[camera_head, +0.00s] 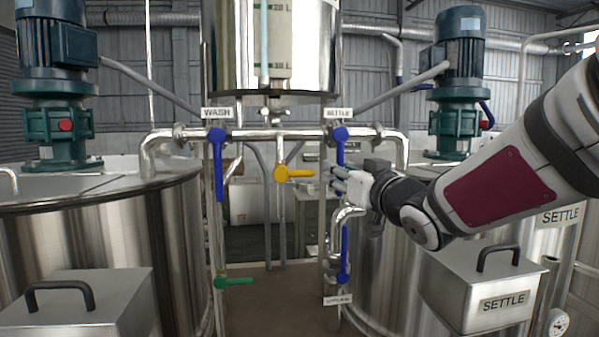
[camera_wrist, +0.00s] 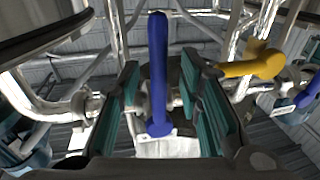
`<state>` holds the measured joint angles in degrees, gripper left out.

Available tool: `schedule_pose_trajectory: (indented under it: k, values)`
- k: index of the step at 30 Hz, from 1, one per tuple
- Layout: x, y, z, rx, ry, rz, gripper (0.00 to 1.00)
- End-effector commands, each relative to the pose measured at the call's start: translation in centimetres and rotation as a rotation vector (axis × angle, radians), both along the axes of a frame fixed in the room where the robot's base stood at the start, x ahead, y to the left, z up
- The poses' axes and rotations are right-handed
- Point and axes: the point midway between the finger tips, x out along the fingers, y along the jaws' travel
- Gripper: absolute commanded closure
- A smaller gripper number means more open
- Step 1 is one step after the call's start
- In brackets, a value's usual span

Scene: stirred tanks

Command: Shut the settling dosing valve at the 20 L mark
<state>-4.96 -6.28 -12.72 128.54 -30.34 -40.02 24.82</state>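The settling valve's blue lever (camera_head: 340,146) hangs straight down under the SETTLE label (camera_head: 338,113), across the horizontal pipe. My gripper (camera_head: 340,180) is at its lower end and hides part of it. In the wrist view the blue lever (camera_wrist: 158,75) stands between the two teal fingers of my open gripper (camera_wrist: 160,100), with a gap on each side. The dosing vessel (camera_head: 222,50) above has a scale with a 20 L mark (camera_head: 283,6) near the picture's top. A light blue column shows in its sight tube (camera_head: 264,40); its top is not in view.
A yellow lever (camera_head: 295,173) points right, close left of my gripper. The WASH blue lever (camera_head: 218,165) hangs down. A green lever (camera_head: 236,282) is horizontal; another blue lever (camera_head: 344,255) is upright below my gripper. Steel tanks (camera_head: 175,240) flank the pipes.

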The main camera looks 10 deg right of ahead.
Motion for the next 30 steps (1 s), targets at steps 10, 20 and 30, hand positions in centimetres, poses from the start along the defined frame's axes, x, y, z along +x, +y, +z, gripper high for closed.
schedule_pose_trajectory:
  k: [10,20,30]
  values:
    - [-6.8,-1.3,-0.3,0.002,-0.004,-0.001,0.67]
    - [-10.2,-2.0,-0.7,0.002,-0.001,0.000,0.67]
    - [-10.4,-2.0,-0.7,0.002,-0.001,0.000,0.67]
